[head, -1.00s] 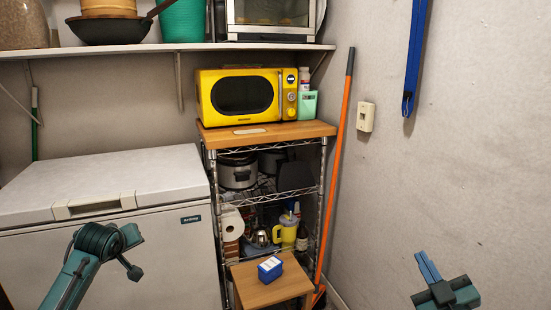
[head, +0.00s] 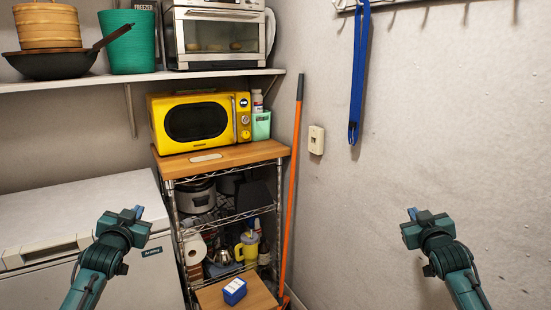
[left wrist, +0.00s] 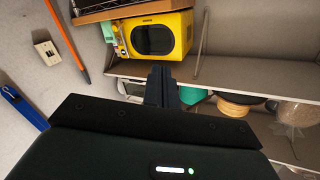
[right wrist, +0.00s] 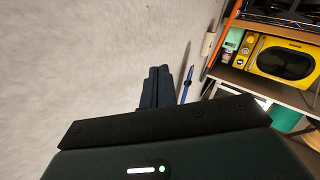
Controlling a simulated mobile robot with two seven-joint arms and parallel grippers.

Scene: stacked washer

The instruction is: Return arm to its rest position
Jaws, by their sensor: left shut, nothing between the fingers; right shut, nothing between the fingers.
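My left gripper (head: 138,211) is raised at the lower left of the head view, in front of the white chest freezer. Its two dark fingers (left wrist: 160,86) are together and empty in the left wrist view. My right gripper (head: 411,213) is raised at the lower right, in front of the bare grey wall. Its fingers (right wrist: 156,87) are also together with nothing between them in the right wrist view. Both arms come up from the bottom of the head view in a roughly mirrored pose. Neither gripper visibly touches anything.
A white chest freezer (head: 85,205) stands at left. A wire rack (head: 225,213) holds a yellow microwave (head: 200,122). A small wooden stool (head: 258,292) carries a blue box (head: 234,291). An orange pole (head: 291,190) leans by the corner. A blue strap (head: 359,75) hangs on the wall.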

